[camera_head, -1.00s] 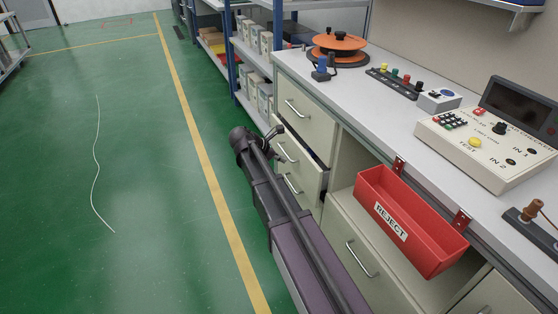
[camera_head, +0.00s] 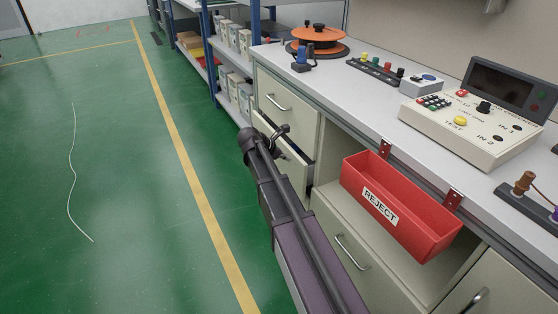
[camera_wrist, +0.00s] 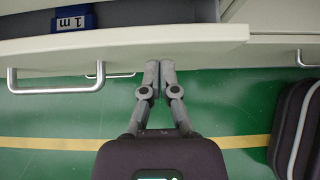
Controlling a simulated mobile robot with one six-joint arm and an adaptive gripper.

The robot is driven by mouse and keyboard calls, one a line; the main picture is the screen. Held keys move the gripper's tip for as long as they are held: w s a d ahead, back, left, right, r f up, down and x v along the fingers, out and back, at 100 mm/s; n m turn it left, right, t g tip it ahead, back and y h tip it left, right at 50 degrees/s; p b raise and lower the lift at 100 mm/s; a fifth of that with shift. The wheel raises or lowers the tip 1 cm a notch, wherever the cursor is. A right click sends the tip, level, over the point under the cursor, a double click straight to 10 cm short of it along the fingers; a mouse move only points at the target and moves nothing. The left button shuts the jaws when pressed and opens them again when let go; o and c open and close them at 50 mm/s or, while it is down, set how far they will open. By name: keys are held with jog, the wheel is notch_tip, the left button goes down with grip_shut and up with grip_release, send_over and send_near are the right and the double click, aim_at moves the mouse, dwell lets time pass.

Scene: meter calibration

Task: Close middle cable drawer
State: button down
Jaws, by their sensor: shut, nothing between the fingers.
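The middle cable drawer (camera_head: 297,160) is pulled partly out of the cream cabinet under the bench. The wrist view shows its cream front (camera_wrist: 120,48) from above, with a silver bar handle (camera_wrist: 45,88) and a blue block marked "1 m" (camera_wrist: 72,20) inside. My gripper (camera_head: 284,130) is at the drawer front. In the wrist view my gripper (camera_wrist: 159,66) is shut and empty, with its fingertips at the outer face, right of the handle. I cannot tell whether they touch it. My arm hides part of the drawer in the head view.
The closed top drawer (camera_head: 276,101) is above. A red REJECT bin (camera_head: 410,228) hangs from the bench edge (camera_head: 340,115) to the right, above another closed drawer (camera_head: 345,255). Blue-framed shelving (camera_head: 213,60) stands beyond. The green floor (camera_head: 130,200) at left is clear except for a thin pale cable (camera_head: 71,175).

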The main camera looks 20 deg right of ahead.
aim_at(294, 154)
jog(key=shift+w+d, duration=0.1)
jog(key=shift+d, duration=0.2)
jog(key=shift+w+d, duration=0.25)
jog(key=shift+d, duration=0.85)
jog(key=shift+w+d, duration=0.2)
jog(key=shift+d, duration=0.85)
jog(key=shift+r, duration=0.1)
jog(key=shift+s+a, duration=0.2)
jog(key=shift+a, duration=0.55)
jog(key=shift+s+a, duration=0.25)
jog(key=shift+a, duration=0.9)
jog(key=p+v, duration=0.7)
jog(key=v, duration=0.3)
jog(key=shift+a, duration=0.35)
